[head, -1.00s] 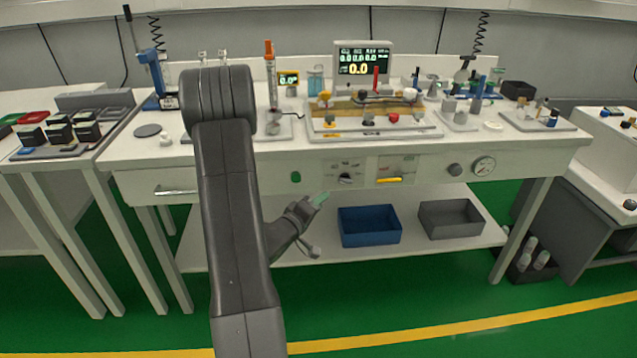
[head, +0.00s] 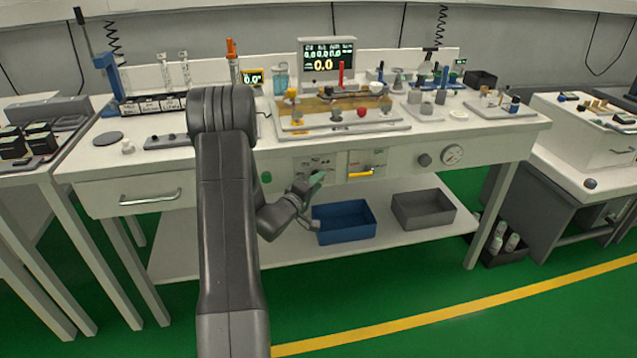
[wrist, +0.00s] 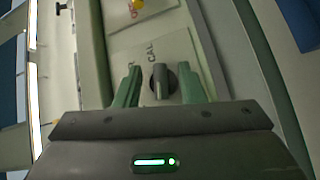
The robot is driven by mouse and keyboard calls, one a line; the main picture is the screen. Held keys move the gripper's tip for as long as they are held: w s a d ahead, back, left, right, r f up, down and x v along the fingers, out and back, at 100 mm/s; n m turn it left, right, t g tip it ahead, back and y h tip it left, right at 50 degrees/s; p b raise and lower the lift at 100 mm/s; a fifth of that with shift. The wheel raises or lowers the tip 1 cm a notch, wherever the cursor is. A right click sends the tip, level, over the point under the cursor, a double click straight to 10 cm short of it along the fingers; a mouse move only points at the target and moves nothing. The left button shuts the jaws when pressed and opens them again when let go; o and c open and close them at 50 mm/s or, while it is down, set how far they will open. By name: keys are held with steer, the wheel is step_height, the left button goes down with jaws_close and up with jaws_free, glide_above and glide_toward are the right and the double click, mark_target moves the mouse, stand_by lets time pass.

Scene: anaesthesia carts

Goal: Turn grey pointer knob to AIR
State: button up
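The grey pointer knob (wrist: 161,82) sits on a pale panel plate (wrist: 172,48) in the wrist view. Its raised ridge runs nearly up and down in that picture. In the head view my gripper (head: 317,178) is at the plate on the bench front and hides the knob.
Right of the plate are a yellow handle (head: 361,173), a round grey knob (head: 424,160) and a dial gauge (head: 452,154). A green button (head: 266,177) is on the left. Blue (head: 345,222) and grey (head: 423,209) bins stand on the shelf below.

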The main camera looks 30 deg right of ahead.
steer(key=shift+w+d, duration=0.35)
steer(key=shift+d, duration=0.25)
jaws_close()
steer(key=shift+r, duration=0.1)
steer(key=shift+r, duration=0.1)
